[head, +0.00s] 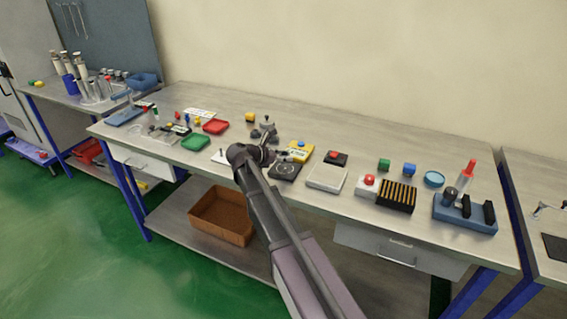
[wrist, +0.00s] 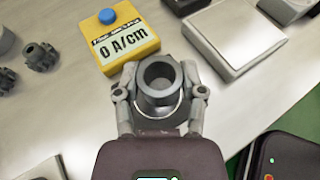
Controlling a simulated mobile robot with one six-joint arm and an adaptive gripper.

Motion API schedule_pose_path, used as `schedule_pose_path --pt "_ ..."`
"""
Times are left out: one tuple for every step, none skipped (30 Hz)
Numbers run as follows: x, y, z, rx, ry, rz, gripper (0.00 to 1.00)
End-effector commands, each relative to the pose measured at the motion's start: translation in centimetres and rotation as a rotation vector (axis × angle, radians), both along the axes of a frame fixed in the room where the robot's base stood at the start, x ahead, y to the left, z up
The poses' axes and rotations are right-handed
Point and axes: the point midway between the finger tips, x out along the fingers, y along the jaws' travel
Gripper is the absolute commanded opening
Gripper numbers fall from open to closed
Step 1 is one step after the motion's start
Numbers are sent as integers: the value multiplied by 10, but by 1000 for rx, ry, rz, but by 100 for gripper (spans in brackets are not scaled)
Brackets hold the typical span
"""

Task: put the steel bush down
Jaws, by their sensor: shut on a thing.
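The steel bush (wrist: 158,86) is a grey ring with a wide round hole, seen from above in the wrist view. My gripper (wrist: 159,92) is shut on it, with one finger on each side of the bush. In the head view my gripper (head: 266,148) is over the middle of the long workbench (head: 235,104); I cannot make out the bush there. The surface straight beneath the bush is hidden, and I cannot tell whether the bush touches anything.
A yellow meter (wrist: 128,40) with a blue button and a flat pale plate device (wrist: 233,36) lie close beyond the bush. Dark grey knobbed parts (wrist: 40,56) are at the left. A dark case (wrist: 285,158) is at lower right. Bare bench (wrist: 75,110) shows at left.

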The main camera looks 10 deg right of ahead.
Motion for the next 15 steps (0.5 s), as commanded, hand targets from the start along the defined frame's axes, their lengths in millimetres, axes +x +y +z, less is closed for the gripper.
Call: schedule_pose_path --pt "5 -1 0 -1 0 0 0" --pt "7 -2 -1 -1 0 -1 0" --pt "12 -3 -1 -1 0 -1 0" --pt "14 -4 -2 0 0 -1 0" --pt "11 -4 -7 0 0 -1 0" --pt "11 -4 -11 0 0 -1 0" --pt "11 -4 -14 0 0 -1 0" --pt "10 -3 -17 0 0 0 0" --pt "10 -3 -21 0 0 0 0" --pt "10 -3 -23 0 0 0 0" --pt "10 -3 -26 0 0 0 0" --pt "10 -3 -29 0 0 0 0" --pt "10 -3 -31 -1 0 0 0" --pt "10 -3 -32 -1 0 0 0" --pt "10 -3 -34 -1 0 0 0"
